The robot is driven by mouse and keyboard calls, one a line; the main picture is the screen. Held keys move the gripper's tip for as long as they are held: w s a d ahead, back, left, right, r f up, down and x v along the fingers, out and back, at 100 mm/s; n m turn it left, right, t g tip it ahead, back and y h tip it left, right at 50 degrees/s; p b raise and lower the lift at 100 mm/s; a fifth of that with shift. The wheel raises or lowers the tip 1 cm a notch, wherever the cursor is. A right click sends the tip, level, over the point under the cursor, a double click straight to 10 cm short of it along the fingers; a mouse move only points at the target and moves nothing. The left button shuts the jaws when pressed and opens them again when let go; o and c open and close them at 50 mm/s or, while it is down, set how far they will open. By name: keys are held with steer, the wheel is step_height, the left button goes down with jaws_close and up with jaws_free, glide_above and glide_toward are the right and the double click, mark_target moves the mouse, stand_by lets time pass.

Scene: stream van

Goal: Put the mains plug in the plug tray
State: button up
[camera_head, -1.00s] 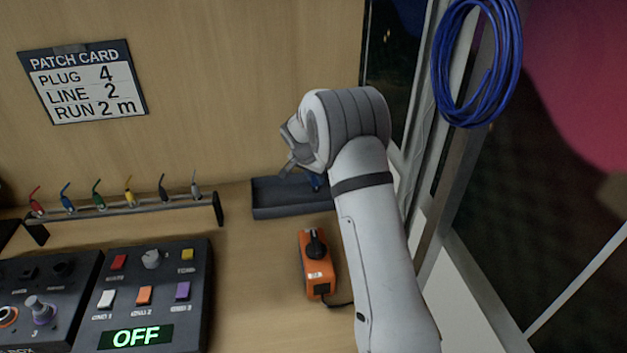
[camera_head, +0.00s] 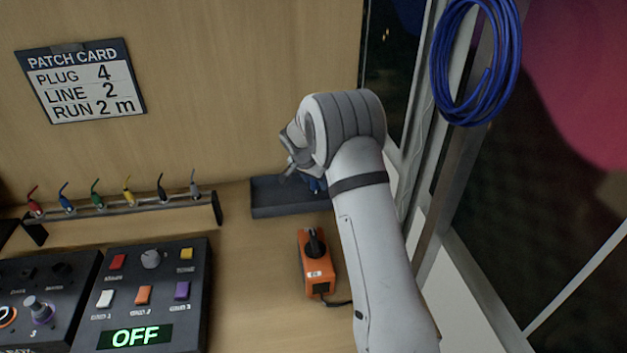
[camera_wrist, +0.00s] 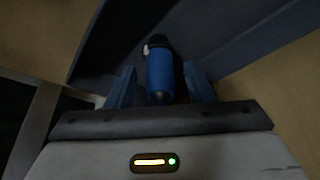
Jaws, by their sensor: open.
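A blue plug with a dark end (camera_wrist: 159,72) shows in the wrist view, between the two blue fingers of my gripper (camera_wrist: 160,70). The fingers are open with the plug between them, and a narrow gap shows on each side. The dark plug tray (camera_head: 272,197) stands at the back of the bench, against the wooden wall. In the head view my wrist hangs over the tray's right part, and only a bit of blue (camera_head: 315,185) shows below it. In the wrist view the plug is over the tray's dark floor; I cannot tell whether it rests there.
An orange box with a black top piece (camera_head: 315,264) sits in front of the tray, with a cable. A rack of coloured leads (camera_head: 150,204) and a control panel reading OFF (camera_head: 136,336) are to the left. A window frame is at the right.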

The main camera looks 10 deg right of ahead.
steer(key=v, duration=1.1)
steer(key=s+d+r+n, duration=0.2)
steer(key=s+r, duration=0.5)
steer(key=s, duration=0.3)
steer(key=s+d+n+y, duration=0.1)
steer(key=s+n+y, duration=0.2)
steer(key=s, duration=2.7)
steer(key=f+n+b, duration=0.1)
steer(key=n, duration=0.3)
steer(key=shift+g, duration=0.3)
steer(key=shift+w+d, duration=0.1)
